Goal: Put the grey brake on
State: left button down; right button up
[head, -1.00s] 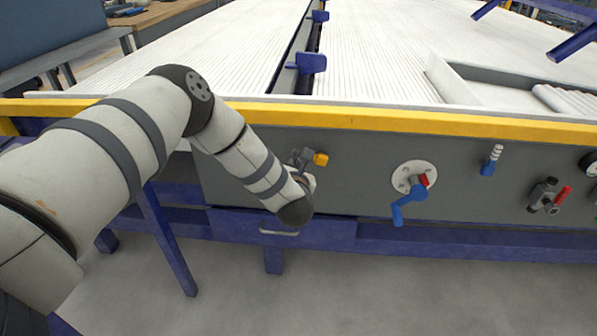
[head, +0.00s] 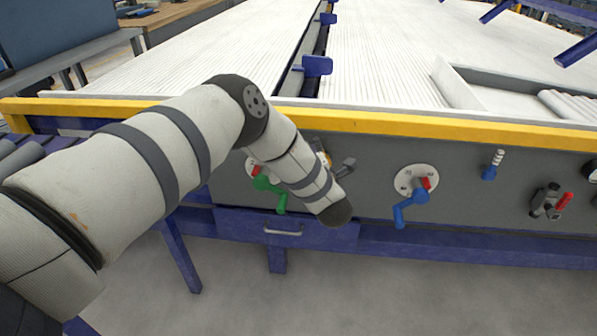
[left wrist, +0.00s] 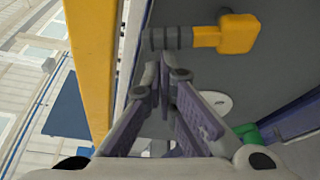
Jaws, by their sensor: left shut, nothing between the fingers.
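My left gripper (head: 345,165) is shut and empty beside the control panel; in the head view its wrist hides part of it. In the left wrist view its closed fingers (left wrist: 165,75) point at a lever with a yellow hub (left wrist: 228,35) and a grey ridged handle (left wrist: 165,38). The fingers look apart from it. In the head view this yellow-hubbed lever (head: 325,159) is mostly behind my arm, its handle upward. A dark grey fitting (head: 543,198) with a red lever (head: 564,198) sits at the panel's right. I cannot tell which is the grey brake. My right gripper is out of view.
A green crank (head: 270,188) is left of my wrist, and a blue crank (head: 410,203) on a white disc to its right. A blue lever (head: 490,170) with a ridged handle is further right. A yellow beam (head: 420,125) runs above the panel. A drawer handle (head: 283,232) is below.

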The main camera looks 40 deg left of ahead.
pick_arm(q)
jog(key=shift+w+d+r+m+y, duration=0.15)
jog(key=shift+w+d+r+m, duration=0.1)
jog(key=shift+d+m, duration=0.2)
jog(key=shift+w+d+r+m+y, duration=0.2)
jog(key=shift+d+r+m, duration=0.1)
jog(key=shift+m, duration=0.25)
jog(key=shift+d, duration=0.1)
